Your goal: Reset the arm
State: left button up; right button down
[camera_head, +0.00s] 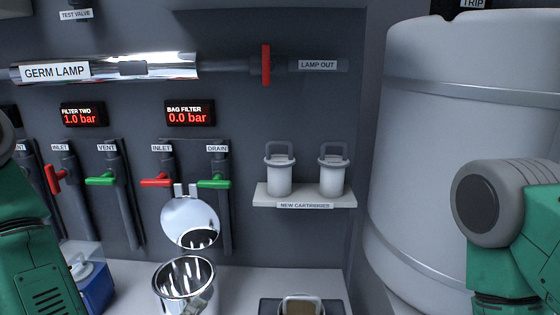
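The task names only the arm. My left arm (35,255) comes in at the left edge, and its green and dark links run out of the bottom of the picture. My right arm (515,235) is at the right edge, bent, with a grey joint and green links in front of the big pale tank. No fingers of either gripper can be made out. A small greyish part shows at the front rim of the open metal bag filter housing (170,292); I cannot tell what it belongs to.
Two white cartridges (279,176) (332,177) stand on a small shelf (303,199). A round metal lid (190,222) stands raised behind the housing. Red and green valve handles line the wall. A dark tray (270,306), a blue container (97,290) and the tank (425,130) are near.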

pick_arm(q)
jog(key=s+a+f+m+g, duration=0.2)
jog(key=s+f+m+g, duration=0.15)
jog(key=f, duration=0.45)
jog(key=s+a+f+m+g, duration=0.1)
jog(key=s+f+m+g, duration=0.2)
jog(key=s+f, duration=0.35)
jog(key=s+a+f+m+g+y+b, duration=0.1)
jog(key=s+a+f+m+g+y, duration=0.1)
jog(key=s+a+f+m+g, duration=0.4)
jog(key=s+a+f+g, duration=0.1)
jog(key=s+a+f, duration=0.3)
jog(key=s, duration=0.2)
jog(key=shift+s+a+f+y, duration=0.15)
jog(key=shift+s+f+y, duration=0.05)
jog(key=shift+f+y, duration=0.2)
